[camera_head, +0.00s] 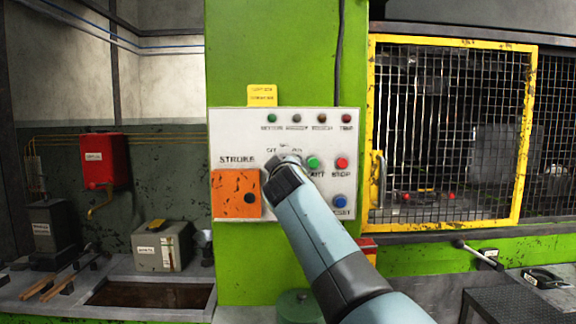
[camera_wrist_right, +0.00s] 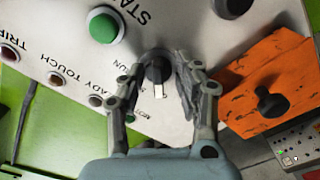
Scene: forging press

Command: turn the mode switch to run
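The mode switch is a dark round knob (camera_wrist_right: 158,68) with a white pointer mark on the panel, seen in the right wrist view. The mark points down in that picture, toward a partly hidden label, and the RUN label is to its left. My right gripper (camera_wrist_right: 160,72) has one finger on each side of the knob with small gaps; I cannot tell if either finger touches it. In the head view my right gripper (camera_head: 284,166) is in front of the switch and hides it. My left gripper is in neither view.
The white control panel (camera_head: 232,128) carries a green START button (camera_head: 313,163), a red STOP button (camera_head: 342,163), a blue button (camera_head: 340,201) and several lamps. An orange plate (camera_head: 228,195) with a black knob is left of the switch. A yellow-framed mesh gate (camera_head: 523,130) stands right.

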